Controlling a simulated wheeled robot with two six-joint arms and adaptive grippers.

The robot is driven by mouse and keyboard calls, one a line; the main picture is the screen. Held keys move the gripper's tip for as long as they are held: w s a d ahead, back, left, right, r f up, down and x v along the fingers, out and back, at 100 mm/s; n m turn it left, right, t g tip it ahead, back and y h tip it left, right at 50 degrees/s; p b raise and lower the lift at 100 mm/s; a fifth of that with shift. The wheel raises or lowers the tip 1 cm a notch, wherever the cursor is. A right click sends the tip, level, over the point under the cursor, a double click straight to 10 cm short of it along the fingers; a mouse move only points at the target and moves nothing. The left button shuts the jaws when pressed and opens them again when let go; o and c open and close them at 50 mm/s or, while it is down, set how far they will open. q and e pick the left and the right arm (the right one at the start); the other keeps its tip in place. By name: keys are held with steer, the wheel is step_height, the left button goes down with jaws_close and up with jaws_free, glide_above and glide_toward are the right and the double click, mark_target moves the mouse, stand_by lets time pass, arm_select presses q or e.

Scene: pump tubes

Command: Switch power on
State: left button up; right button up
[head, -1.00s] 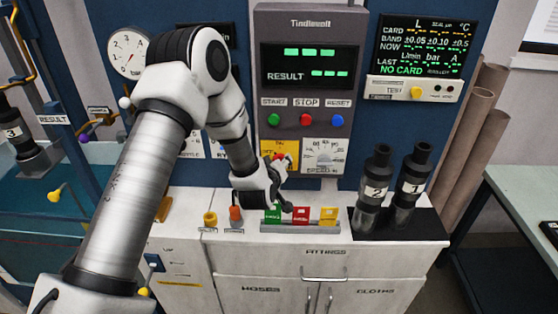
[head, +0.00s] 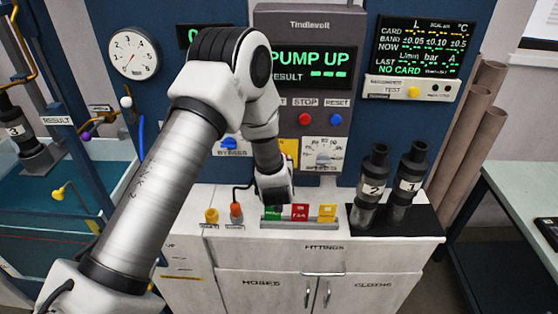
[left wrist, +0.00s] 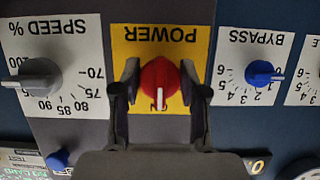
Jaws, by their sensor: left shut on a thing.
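The red power knob (left wrist: 160,80) sits on a yellow plate (left wrist: 205,38) marked POWER, which appears upside down in the left wrist view. The knob's white pointer points at the ON mark, partly covering it. My left gripper (left wrist: 160,66) is shut on the knob, one finger on each side. In the head view my wrist hides the knob and my fingers; only a strip of the yellow plate (head: 291,150) shows. The display (head: 309,65) above reads PUMP UP. My right gripper is not in view.
A grey speed dial (left wrist: 38,76) and a blue bypass knob (left wrist: 259,73) flank the power knob. Below are a rack of green, red and yellow blocks (head: 300,213) and two black tubes (head: 373,190), (head: 408,185). Start, stop (head: 306,118) and reset (head: 337,119) buttons sit above.

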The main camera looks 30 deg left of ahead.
arm_select(q)
steer(key=o, duration=1.1)
steer(key=v, duration=1.2)
steer(key=shift+w, duration=0.1)
